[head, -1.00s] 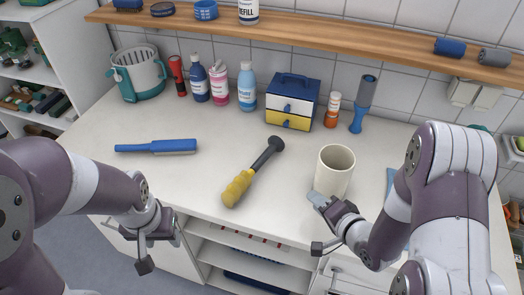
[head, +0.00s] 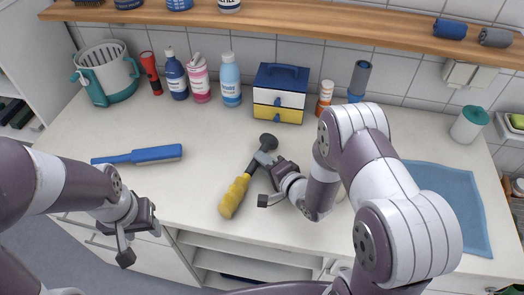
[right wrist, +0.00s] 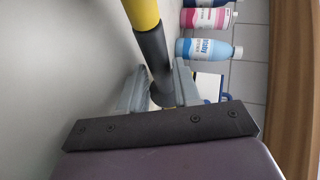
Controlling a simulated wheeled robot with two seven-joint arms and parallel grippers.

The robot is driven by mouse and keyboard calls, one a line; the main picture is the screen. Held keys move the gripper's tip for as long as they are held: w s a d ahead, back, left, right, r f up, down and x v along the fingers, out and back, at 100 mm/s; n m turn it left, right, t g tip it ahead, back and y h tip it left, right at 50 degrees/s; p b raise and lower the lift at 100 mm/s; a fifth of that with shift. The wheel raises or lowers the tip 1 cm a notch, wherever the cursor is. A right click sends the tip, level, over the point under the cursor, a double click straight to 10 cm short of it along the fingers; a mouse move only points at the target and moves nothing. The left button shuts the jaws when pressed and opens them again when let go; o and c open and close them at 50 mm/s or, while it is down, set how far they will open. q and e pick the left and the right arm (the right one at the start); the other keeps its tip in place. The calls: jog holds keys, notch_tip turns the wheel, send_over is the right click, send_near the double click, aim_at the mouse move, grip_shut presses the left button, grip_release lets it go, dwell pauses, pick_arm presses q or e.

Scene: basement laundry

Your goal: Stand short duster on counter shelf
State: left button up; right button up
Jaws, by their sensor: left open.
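The duster, with a yellow head (head: 234,196) and a dark handle, lies at a slant on the white counter (head: 190,200). In the right wrist view its yellow part (right wrist: 142,13) is at the top, with the dark handle running down between my right fingers. My right gripper (head: 264,160) is at the dark handle with a finger on either side (right wrist: 160,88). Whether the fingers press on it is not clear. My left gripper (head: 137,226) is open and empty at the counter's front left edge. A wooden wall shelf (head: 300,33) runs along the back.
A blue brush (head: 140,155) lies left of the duster. A teal-and-white basket (head: 107,73), several bottles, and a blue-and-yellow drawer box (head: 279,92) stand along the wall. My right arm covers the beige cup almost wholly. A blue cloth (head: 450,200) lies at right.

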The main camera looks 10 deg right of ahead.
jog(key=shift+x, duration=0.75)
jog(key=shift+s, duration=0.1)
grip_shut()
